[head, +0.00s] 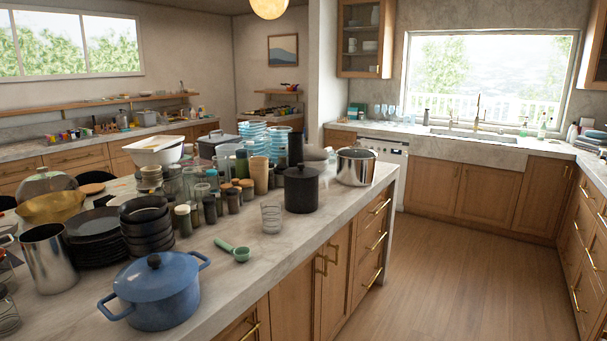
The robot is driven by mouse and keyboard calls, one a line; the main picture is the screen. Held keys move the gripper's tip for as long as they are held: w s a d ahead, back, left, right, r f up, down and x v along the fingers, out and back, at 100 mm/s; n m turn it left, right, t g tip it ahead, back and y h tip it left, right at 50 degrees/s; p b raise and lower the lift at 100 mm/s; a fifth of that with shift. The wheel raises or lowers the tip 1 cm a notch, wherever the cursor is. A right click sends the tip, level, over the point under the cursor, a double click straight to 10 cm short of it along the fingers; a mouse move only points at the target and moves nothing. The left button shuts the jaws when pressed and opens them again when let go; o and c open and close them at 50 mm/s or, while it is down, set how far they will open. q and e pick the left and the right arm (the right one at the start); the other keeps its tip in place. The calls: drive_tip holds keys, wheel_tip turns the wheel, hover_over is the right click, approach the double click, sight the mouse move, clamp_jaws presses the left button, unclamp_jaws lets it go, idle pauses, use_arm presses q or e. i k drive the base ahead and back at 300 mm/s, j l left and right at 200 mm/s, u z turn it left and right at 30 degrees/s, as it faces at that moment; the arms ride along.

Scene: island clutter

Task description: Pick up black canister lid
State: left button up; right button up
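A black canister (301,193) stands upright on the kitchen island, right of the middle of the clutter. Its black lid (300,171) sits on top and has a small knob. A steel pot (356,167) stands behind it to the right, and a clear glass (271,217) stands in front of it to the left. Neither of my grippers shows in the head view.
The island (342,208) is crowded left of the canister with jars, black bowls (147,228) and a blue lidded pot (157,291). A green scoop (234,250) lies near the front edge. Counter is bare right of the canister, and the wooden floor (455,270) is clear.

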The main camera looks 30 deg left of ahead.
sight(301, 172)
drive_tip(key=i+u, duration=0.25)
drive_tip(key=u, duration=0.25)
drive_tip(key=i+l+u, duration=0.15)
drive_tip(key=u, duration=0.3)
drive_tip(key=i+l+u, duration=0.35)
drive_tip(key=i+l, duration=0.5)
